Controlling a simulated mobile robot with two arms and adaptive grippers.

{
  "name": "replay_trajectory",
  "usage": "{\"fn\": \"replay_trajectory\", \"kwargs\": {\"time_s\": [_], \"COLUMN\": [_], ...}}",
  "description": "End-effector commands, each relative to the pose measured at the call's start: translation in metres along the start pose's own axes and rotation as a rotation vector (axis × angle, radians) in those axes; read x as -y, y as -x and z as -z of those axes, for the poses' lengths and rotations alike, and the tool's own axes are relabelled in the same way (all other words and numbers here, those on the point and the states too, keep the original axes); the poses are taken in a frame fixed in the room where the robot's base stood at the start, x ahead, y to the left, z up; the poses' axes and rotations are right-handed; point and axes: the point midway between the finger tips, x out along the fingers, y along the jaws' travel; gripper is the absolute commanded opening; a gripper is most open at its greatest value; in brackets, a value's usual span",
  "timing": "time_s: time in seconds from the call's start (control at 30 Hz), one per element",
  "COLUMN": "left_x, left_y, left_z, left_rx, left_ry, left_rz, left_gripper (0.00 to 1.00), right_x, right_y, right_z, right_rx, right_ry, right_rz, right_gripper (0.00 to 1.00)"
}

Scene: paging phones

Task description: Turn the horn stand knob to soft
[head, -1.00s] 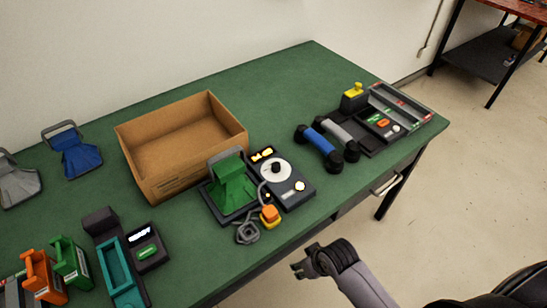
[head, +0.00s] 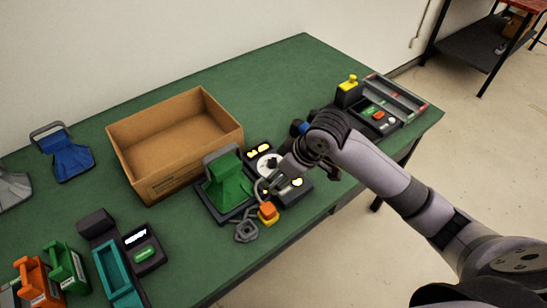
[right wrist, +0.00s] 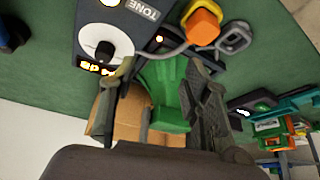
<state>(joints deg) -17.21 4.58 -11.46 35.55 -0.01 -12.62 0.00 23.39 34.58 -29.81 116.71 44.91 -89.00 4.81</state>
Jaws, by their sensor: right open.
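The horn stand holds a green horn (head: 225,178). Beside it is a black control box with a white round dial (head: 267,162), partly covered by my right gripper (head: 272,184). In the right wrist view the dial (right wrist: 92,36) has a dark knob (right wrist: 104,52) on it, and the box reads "TONE". My right gripper (right wrist: 160,75) is open and empty, low over the box. Its left finger is close to the knob in the right wrist view; the knob is not between the fingers. The green horn (right wrist: 172,100) shows beyond the fingers. I cannot read the dial marks. My left gripper is out of view.
An orange block on a grey cable (head: 267,212) lies at the box's near side. A cardboard box (head: 172,190) stands behind the horn. A console with a yellow knob (head: 348,90) is at the right. A teal cradle (head: 120,275) is at the near left.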

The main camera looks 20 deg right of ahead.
Motion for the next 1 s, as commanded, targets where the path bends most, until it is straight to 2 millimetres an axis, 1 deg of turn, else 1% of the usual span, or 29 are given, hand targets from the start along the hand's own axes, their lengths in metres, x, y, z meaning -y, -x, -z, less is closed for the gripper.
{"fn": "replay_trajectory", "kwargs": {"time_s": [0.03, 0.2, 0.33, 0.4, 0.47, 0.57, 0.67, 0.77, 1.0], "left_x": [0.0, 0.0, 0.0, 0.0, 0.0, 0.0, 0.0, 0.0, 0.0], "left_y": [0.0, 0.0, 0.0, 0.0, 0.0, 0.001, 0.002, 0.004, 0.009], "left_z": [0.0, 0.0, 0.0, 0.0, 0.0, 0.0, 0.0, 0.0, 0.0], "left_rx": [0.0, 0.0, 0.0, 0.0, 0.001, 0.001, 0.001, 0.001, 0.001], "left_ry": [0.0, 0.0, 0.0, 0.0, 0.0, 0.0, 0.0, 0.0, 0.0], "left_rz": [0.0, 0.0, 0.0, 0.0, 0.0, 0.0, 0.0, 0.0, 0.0], "left_gripper": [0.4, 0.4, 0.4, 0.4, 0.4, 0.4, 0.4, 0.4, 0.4], "right_x": [-0.018, -0.055, -0.071, -0.076, -0.078, -0.078, -0.077, -0.078, -0.079], "right_y": [0.015, 0.055, 0.078, 0.085, 0.086, 0.081, 0.068, 0.048, -0.005], "right_z": [0.012, 0.034, 0.042, 0.044, 0.044, 0.044, 0.044, 0.042, 0.04], "right_rx": [0.006, 0.038, 0.05, 0.053, 0.054, 0.057, 0.057, 0.058, 0.057], "right_ry": [0.013, 0.014, 0.002, -0.004, -0.007, -0.009, -0.008, -0.01, -0.009], "right_rz": [-0.019, -0.029, -0.033, -0.032, -0.032, -0.03, -0.027, -0.027, -0.028], "right_gripper": [0.43, 0.43, 0.43, 0.43, 0.43, 0.43, 0.43, 0.43, 0.43]}}
